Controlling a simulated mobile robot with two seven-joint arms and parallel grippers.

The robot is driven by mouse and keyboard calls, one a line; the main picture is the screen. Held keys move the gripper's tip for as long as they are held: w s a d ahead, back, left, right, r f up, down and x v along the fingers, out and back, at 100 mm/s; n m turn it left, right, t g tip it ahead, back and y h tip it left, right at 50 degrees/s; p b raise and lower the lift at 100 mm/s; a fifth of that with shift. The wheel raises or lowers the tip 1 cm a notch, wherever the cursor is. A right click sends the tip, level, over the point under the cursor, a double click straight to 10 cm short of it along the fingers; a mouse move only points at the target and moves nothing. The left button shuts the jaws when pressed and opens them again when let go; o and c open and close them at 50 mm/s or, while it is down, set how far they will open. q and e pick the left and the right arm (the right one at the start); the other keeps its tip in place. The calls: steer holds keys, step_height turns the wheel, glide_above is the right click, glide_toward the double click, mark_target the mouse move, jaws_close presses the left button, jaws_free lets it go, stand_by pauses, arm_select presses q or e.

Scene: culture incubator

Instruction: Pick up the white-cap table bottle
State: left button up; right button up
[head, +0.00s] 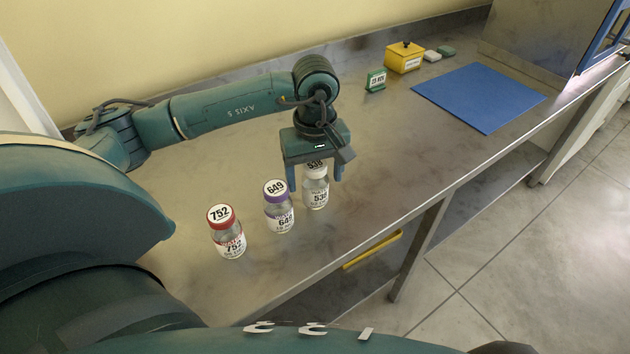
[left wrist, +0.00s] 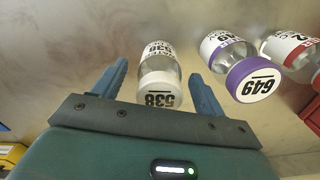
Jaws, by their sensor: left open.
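The white-cap bottle (head: 317,190), labelled 538, stands upright on the metal table, the rightmost in a row of three. My left gripper (head: 315,184) is above it, pointing down, with its fingers open on either side of the bottle. In the left wrist view the white-cap bottle (left wrist: 160,75) sits between the two blue fingers (left wrist: 160,85), with visible gaps on both sides. The gripper partly hides the cap in the head view. My right gripper is not in view.
A purple-cap bottle (head: 279,208), labelled 649, stands close to the left finger. A red-cap bottle (head: 227,232), labelled 752, is farther left. A blue mat (head: 478,97), yellow box (head: 404,58) and green timer-like block (head: 376,80) lie at the back right.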

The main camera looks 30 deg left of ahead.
arm_select(q)
steer(key=shift+f, duration=0.3)
steer(key=shift+c, duration=0.4)
steer(key=c, duration=1)
